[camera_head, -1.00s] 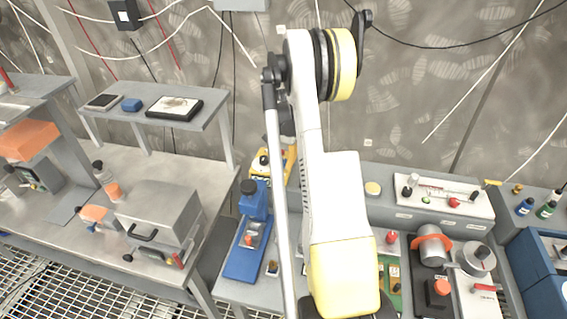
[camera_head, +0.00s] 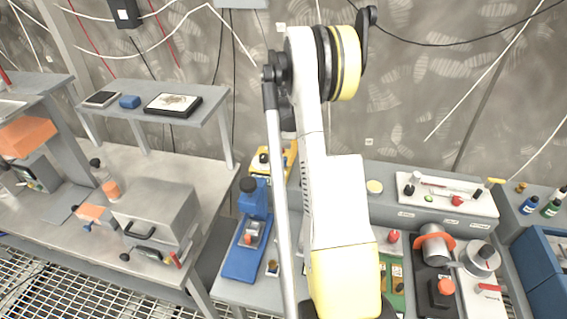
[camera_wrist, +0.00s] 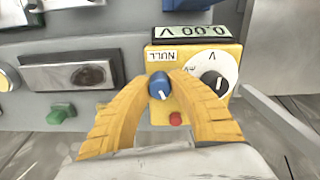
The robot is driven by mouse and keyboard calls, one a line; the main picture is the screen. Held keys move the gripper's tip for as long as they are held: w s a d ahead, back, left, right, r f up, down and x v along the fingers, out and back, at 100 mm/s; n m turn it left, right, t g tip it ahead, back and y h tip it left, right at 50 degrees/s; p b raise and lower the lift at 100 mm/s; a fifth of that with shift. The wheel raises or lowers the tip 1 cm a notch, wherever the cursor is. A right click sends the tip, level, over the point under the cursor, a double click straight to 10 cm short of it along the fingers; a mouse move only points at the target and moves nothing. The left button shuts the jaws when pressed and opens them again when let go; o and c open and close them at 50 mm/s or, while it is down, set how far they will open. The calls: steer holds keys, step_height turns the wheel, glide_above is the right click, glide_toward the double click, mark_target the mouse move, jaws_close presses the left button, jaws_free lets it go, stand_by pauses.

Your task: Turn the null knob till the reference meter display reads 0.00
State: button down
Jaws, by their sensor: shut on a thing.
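In the wrist view a yellow reference meter (camera_wrist: 195,60) stands upside down in the picture, with a "NULL" label. Its display (camera_wrist: 192,33) appears to read 0.00 V. The blue null knob (camera_wrist: 159,86) has a white pointer line, which points down and slightly right in the picture. My gripper (camera_wrist: 160,92) is shut on the knob, with a yellow finger on each side. A white dial (camera_wrist: 213,84) marked V and a red button (camera_wrist: 176,119) sit beside the knob, near the right finger. In the head view my arm hides the gripper.
In the head view a blue press-like device (camera_head: 247,235) stands left of my arm. A bench with a grey box (camera_head: 152,212) is further left.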

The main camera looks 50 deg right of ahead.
mark_target(284, 158)
steer(key=shift+n, duration=0.6)
steer(key=c, duration=1.2)
jaws_free()
steer(key=shift+w+d, duration=0.1)
steer(key=shift+r, duration=0.1)
step_height(284, 158, up, 12)
